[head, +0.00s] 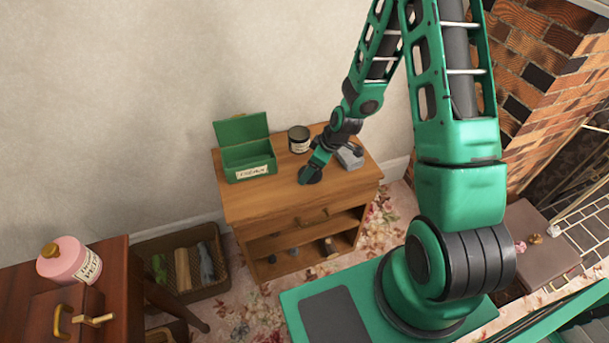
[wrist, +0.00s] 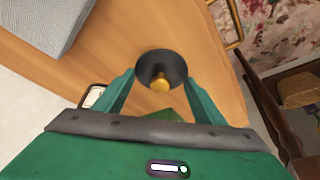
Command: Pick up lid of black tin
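The black tin (head: 299,140) stands upright with a pale label near the back of the wooden cabinet top, and its top looks open. Its round black lid (wrist: 146,66) with a brass knob (wrist: 160,85) lies knob up on the wood in the wrist view. My gripper (wrist: 160,77) is open, with one green fingertip at each side of the lid. I cannot tell whether the fingertips touch it. In the head view my gripper (head: 311,174) is low over the cabinet's front part and largely hides the lid.
An open green box (head: 250,160) stands left of the tin on the cabinet (head: 240,208). A grey block (head: 349,157) lies to the right, also in the wrist view (wrist: 45,22). A pink jar (head: 65,262) is on another table.

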